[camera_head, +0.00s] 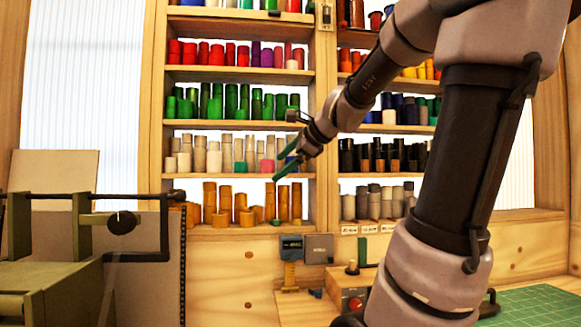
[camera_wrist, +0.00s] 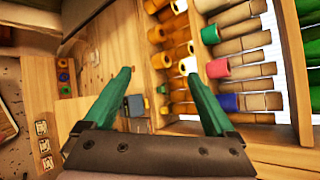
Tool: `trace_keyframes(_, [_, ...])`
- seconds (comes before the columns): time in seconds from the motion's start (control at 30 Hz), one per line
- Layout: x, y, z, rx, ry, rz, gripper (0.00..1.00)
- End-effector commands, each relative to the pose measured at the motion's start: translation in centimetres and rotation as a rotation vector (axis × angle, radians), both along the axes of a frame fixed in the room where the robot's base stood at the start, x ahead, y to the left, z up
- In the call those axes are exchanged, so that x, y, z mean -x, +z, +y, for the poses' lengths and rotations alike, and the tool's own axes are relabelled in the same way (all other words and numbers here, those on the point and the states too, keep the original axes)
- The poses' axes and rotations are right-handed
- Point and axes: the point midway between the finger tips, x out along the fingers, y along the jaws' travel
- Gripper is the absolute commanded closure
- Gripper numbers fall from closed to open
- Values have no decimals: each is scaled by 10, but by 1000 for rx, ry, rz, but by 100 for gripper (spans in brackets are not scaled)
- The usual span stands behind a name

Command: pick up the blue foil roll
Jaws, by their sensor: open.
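A blue foil roll (camera_wrist: 230,102) shows in the wrist view, lying beyond the right finger in a row with pink, green and tan rolls. The same row shows in the head view, where my gripper partly covers its right end. Other dark blue rolls (camera_head: 398,104) stand on the right-hand shelf in the head view; I cannot tell which blue roll is meant. My gripper (camera_head: 278,168) is in front of the left rack, at its lower shelves. Its green fingers are apart with nothing between them, as the wrist view (camera_wrist: 158,74) also shows.
The wooden rack (camera_head: 323,130) has shelves full of upright rolls, closely spaced, with uprights between bays. A green machine (camera_head: 60,260) stands at the left. A green cutting mat (camera_head: 540,305) lies at the lower right. Small boxes (camera_head: 291,248) hang below the rack.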

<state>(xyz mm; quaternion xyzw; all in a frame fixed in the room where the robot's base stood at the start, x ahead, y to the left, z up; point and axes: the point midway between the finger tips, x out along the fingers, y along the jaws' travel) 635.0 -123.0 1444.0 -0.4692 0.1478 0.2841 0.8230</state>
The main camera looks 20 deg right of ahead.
Motion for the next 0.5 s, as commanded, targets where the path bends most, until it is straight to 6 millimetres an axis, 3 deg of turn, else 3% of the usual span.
trace_keyframes(0.2, [-71,36,-77,-511,-390,20,9])
trace_keyframes(0.3, [-95,49,-113,-724,-537,13,9])
trace_keyframes(0.4, [-106,55,-132,-841,-612,4,9])
trace_keyframes(0.5, [-115,56,-139,-886,-638,3,9])
